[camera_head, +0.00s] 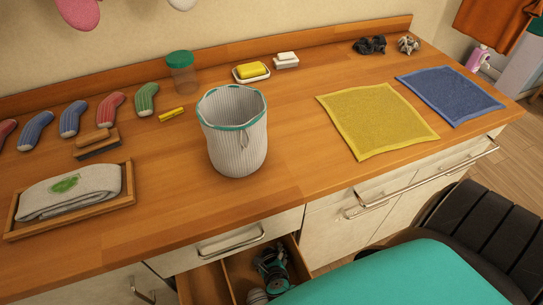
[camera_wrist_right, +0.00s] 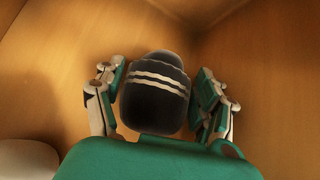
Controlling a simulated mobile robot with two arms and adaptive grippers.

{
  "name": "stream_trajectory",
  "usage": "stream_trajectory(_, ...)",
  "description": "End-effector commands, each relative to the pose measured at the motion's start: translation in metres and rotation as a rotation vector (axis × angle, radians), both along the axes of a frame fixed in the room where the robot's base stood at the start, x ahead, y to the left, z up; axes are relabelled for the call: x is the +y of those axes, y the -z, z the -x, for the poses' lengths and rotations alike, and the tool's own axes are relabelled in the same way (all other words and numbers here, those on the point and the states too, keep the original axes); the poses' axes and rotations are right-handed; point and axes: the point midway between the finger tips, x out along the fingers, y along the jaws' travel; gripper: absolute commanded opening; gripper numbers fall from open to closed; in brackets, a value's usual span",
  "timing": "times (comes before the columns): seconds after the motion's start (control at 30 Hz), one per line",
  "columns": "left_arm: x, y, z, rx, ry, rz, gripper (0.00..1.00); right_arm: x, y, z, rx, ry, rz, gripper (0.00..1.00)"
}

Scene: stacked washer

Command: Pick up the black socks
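A rolled black pair of socks with two white stripes (camera_wrist_right: 155,95) lies on the wooden floor of the open drawer. In the right wrist view my right gripper (camera_wrist_right: 160,82) has its fingers on either side of the socks. The fingers are spread, with a narrow gap on the right; contact on the left is hard to tell. In the head view the right gripper (camera_head: 272,266) is down inside the drawer and largely covers the socks. My left gripper is not in view.
A pale rolled item (camera_head: 257,297) lies in the drawer near the gripper; drawer walls (camera_head: 228,276) stand close. On the counter are a white basket (camera_head: 233,135), a towel tray (camera_head: 70,192), yellow cloth (camera_head: 375,118), blue cloth (camera_head: 450,95) and dark bundles (camera_head: 370,45).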

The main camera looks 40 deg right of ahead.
Motion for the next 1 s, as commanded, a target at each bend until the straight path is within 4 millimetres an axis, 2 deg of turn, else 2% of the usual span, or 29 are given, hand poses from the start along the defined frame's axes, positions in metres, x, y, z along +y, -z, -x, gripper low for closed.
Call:
stream_trajectory(0.03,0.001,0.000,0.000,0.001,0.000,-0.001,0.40,0.000,0.000,0.000,0.000,0.000,0.000,0.62)
stream_trajectory(0.2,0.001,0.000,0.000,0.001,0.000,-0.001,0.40,0.000,0.000,0.000,0.000,0.000,0.000,0.40)
stream_trajectory(0.27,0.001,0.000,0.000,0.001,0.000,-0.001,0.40,0.000,0.000,0.000,0.000,0.000,0.000,0.35)
stream_trajectory(0.57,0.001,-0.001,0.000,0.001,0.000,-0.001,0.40,0.000,-0.001,0.001,0.000,0.000,0.000,0.35)
stream_trajectory(0.77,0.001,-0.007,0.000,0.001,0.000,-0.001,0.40,0.005,-0.013,0.011,0.000,-0.001,-0.001,0.35)
stream_trajectory(1.0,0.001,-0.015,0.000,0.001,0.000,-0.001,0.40,0.023,-0.037,0.052,0.002,-0.002,-0.002,0.35)
